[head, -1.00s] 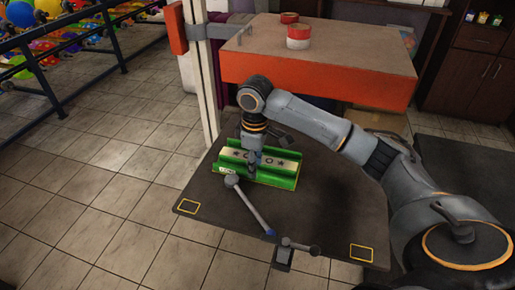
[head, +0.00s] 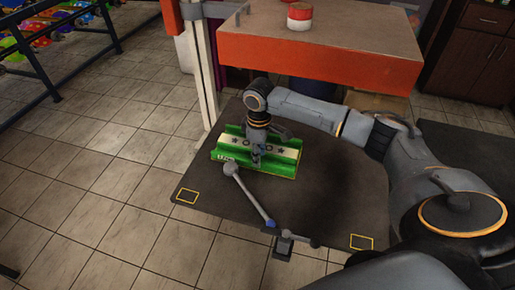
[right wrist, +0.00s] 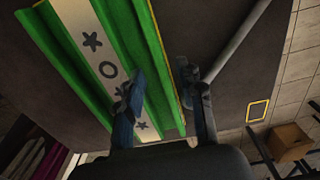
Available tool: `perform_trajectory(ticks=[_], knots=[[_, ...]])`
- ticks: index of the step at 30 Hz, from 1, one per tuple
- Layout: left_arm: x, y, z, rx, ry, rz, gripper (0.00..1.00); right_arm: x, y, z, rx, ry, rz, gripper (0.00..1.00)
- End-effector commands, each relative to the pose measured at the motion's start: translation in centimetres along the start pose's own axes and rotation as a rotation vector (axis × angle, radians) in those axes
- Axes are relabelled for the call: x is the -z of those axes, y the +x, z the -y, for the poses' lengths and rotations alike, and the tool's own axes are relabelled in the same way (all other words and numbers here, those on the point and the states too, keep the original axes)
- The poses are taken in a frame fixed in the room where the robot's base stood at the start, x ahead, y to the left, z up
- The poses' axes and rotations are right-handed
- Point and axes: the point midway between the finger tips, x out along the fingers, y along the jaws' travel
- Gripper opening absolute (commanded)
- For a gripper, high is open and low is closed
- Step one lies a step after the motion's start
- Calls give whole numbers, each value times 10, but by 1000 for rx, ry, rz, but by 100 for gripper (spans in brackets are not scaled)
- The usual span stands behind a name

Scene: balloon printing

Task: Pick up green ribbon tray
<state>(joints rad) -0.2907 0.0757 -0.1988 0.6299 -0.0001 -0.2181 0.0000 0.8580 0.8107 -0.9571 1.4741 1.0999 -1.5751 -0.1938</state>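The green ribbon tray (head: 285,168) lies on the dark table in the head view. It is a long green trough with a pale strip marked with dark stars and circles. My right gripper (head: 257,158) points down at the tray's near side, around its middle. In the right wrist view, my right gripper's fingers (right wrist: 163,88) are apart. One finger is over the pale strip (right wrist: 108,68) and the other is past the green side wall (right wrist: 163,75), so the wall runs between them. I cannot tell whether either finger touches the wall. My left gripper is not in view.
A grey lever (head: 250,195) with a ball end stands close in front of the tray. The dark table (head: 335,195) has yellow corner marks. A red-edged raised block (head: 320,62) stands behind, with a red and white roll (head: 299,17) on top. Open table lies right of the tray.

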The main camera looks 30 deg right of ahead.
Motion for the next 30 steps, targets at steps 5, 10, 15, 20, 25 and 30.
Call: perform_trajectory(ticks=[5,10,15,20,25,30], knots=[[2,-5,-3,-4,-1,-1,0,1,26,1,2,1,3,38],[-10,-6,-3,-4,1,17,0,1,33,0,0,0,1,38],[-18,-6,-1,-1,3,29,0,1,33,1,0,-1,1,36],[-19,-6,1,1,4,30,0,1,33,0,0,0,0,3],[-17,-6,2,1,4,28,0,1,33,0,0,0,0,0],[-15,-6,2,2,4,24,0,2,32,0,-1,0,-1,0]])
